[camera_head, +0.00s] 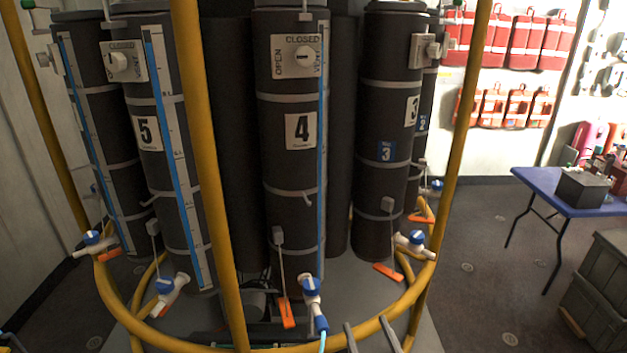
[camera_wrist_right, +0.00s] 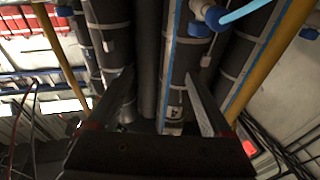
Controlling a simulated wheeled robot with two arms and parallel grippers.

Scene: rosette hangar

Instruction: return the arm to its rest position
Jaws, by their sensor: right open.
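My right gripper (camera_head: 367,326) shows at the bottom of the head view, right of centre. Its two grey fingers stand apart with nothing between them. The fingers are in front of the lower yellow ring of the bottle rack. In the right wrist view the gripper (camera_wrist_right: 160,90) is also open and empty, with dark bottles beyond its fingers.
Tall dark bottles, among them number 4 (camera_head: 285,185) and number 5 (camera_head: 142,190), stand inside a yellow tube frame (camera_head: 208,150). Blue-handled valves (camera_head: 310,287) stick out low in front. A blue table (camera_head: 545,180) and grey crates (camera_head: 595,310) stand right, with open floor between.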

